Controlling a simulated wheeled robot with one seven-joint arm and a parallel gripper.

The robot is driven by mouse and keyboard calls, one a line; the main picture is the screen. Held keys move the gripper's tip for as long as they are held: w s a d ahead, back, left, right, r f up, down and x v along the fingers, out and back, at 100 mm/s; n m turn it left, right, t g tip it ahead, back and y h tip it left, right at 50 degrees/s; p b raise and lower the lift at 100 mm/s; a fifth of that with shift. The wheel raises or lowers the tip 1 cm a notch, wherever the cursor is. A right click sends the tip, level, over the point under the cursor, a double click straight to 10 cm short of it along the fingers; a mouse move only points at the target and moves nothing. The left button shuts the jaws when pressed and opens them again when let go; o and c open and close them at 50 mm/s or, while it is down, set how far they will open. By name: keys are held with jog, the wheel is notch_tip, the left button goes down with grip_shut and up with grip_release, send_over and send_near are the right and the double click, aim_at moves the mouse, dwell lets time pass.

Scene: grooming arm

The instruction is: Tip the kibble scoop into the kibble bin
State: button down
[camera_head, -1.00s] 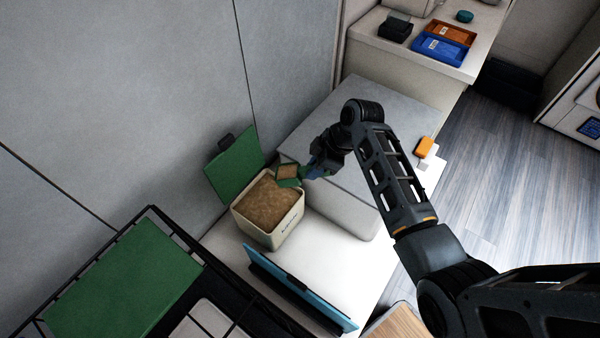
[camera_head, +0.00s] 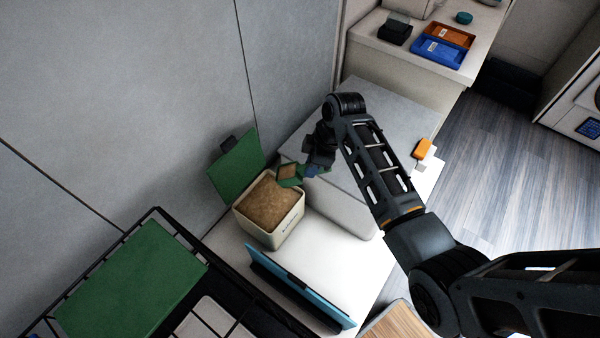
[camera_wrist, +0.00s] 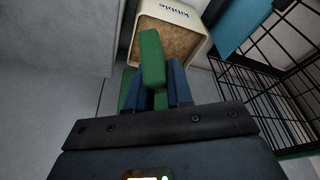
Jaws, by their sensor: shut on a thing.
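The kibble bin (camera_head: 284,238) is a cream box, open at the top and full of brown kibble, with its green lid (camera_head: 236,163) raised at the back. In the wrist view the bin (camera_wrist: 150,43) lies just past the scoop. The green kibble scoop (camera_head: 289,182) is at the bin's far right rim, tilted, with a brown patch in its bowl. My gripper (camera_head: 313,171) is shut on the scoop from the right. In the wrist view the scoop (camera_wrist: 152,58) stands out between the blue fingers of my gripper (camera_wrist: 160,92). The scoop's inside is hidden there.
A grey box-shaped block (camera_head: 340,205) stands right beside the bin, under my arm. A blue panel (camera_head: 298,288) stands in front, and a black wire rack with a green top (camera_head: 135,275) is at lower left. An orange item (camera_head: 423,149) lies at right.

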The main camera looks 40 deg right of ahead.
aim_at(302, 166)
dwell(0.3)
jog(key=shift+w+a+r+g+h, duration=0.2)
jog(key=shift+r+g+h, duration=0.1)
jog(key=shift+r+h, duration=0.1)
jog(key=shift+w+a+r+g+h, duration=0.1)
jog(key=shift+a+r+g+h, duration=0.05)
jog(key=shift+r+g+h, duration=0.2)
dwell(0.4)
jog(key=shift+w+a+r+g+h, duration=0.4)
jog(key=shift+a+r+g+h, duration=0.05)
jog(key=shift+r+g+h, duration=0.2)
dwell(0.6)
jog(key=shift+w+a+r+g+h, duration=0.5)
jog(key=shift+r+g+h, duration=0.1)
jog(key=shift+h, duration=0.1)
jog(key=shift+s+f, duration=0.1)
dwell(1.2)
